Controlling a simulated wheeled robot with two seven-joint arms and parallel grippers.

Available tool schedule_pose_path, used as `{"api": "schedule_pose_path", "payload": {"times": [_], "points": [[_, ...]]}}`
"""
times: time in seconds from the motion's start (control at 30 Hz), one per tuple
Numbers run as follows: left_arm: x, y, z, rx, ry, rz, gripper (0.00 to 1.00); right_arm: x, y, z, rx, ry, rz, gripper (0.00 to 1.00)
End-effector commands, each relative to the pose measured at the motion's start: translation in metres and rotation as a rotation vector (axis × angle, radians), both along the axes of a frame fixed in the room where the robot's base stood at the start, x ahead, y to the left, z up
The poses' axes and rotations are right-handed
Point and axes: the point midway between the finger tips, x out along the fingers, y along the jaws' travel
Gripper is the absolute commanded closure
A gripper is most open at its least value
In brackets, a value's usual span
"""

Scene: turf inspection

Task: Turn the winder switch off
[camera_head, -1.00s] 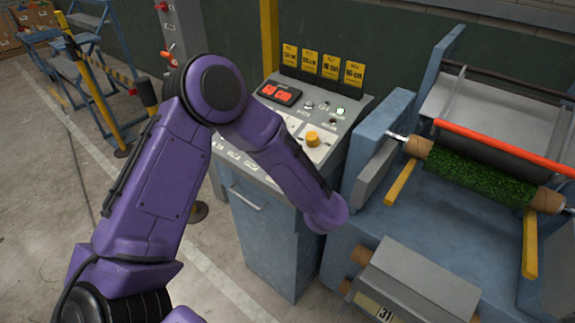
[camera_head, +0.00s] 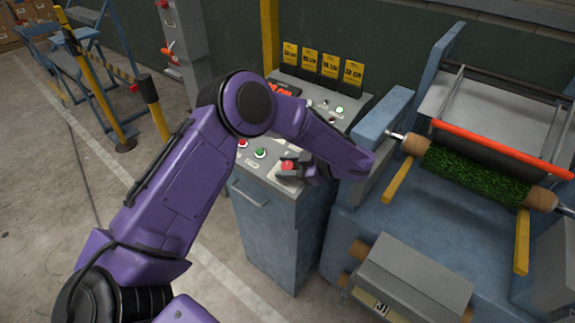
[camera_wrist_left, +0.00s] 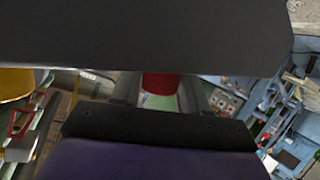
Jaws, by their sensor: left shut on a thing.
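The control console (camera_head: 265,222) stands in the middle of the head view, with its sloped panel partly hidden by my left arm. A red knob (camera_head: 287,165) sits near the panel's front edge; I cannot read its label or tell which way it is turned. My left gripper (camera_head: 291,166) is shut on this red knob. In the left wrist view, the red knob (camera_wrist_left: 161,86) shows between my gripper fingers (camera_wrist_left: 160,90), above a pale plate. My right gripper is not in view.
Red (camera_head: 243,143) and green (camera_head: 260,154) buttons lie left of the gripper. Yellow tags (camera_head: 321,65) stand along the panel's back. The blue machine with a green turf roll (camera_head: 475,177) stands close on the right. Open floor (camera_head: 60,210) lies to the left.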

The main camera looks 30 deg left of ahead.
Motion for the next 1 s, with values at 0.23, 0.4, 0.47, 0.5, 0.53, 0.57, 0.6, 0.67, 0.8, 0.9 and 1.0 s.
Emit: {"api": "schedule_pose_path", "payload": {"times": [0.23,0.4,0.47,0.5,0.53,0.57,0.6,0.67,0.8,0.9,1.0], "points": [[-0.0003,0.0002,-0.0005,-0.016,0.002,0.047,0.86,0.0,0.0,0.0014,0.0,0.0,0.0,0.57],[-0.0006,0.0001,-0.0007,-0.019,0.003,0.055,0.86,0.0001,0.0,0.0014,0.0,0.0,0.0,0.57],[-0.0006,0.0002,-0.0007,-0.019,0.003,0.055,0.86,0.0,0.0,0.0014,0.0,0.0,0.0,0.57],[-0.0006,0.0001,-0.0007,-0.019,0.003,0.055,0.86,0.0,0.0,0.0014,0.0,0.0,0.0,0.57],[-0.0006,0.0002,-0.0007,-0.019,0.003,0.055,0.86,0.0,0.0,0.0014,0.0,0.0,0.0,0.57],[-0.0006,0.0002,-0.0006,-0.019,0.004,0.055,0.86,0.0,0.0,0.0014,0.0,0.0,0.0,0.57],[-0.0006,0.0002,-0.0006,-0.019,0.004,0.055,0.86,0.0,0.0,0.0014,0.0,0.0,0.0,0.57],[-0.0006,0.0002,-0.0006,-0.019,0.004,0.055,0.86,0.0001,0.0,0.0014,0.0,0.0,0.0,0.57],[-0.0006,0.0003,-0.0006,-0.019,0.003,0.054,0.35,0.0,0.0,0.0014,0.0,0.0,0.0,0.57],[-0.0004,0.0003,-0.0004,-0.019,0.003,0.054,0.35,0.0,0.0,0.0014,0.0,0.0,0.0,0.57],[-0.0003,0.0004,-0.0001,-0.019,0.002,0.055,0.35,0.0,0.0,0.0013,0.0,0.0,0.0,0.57]]}}
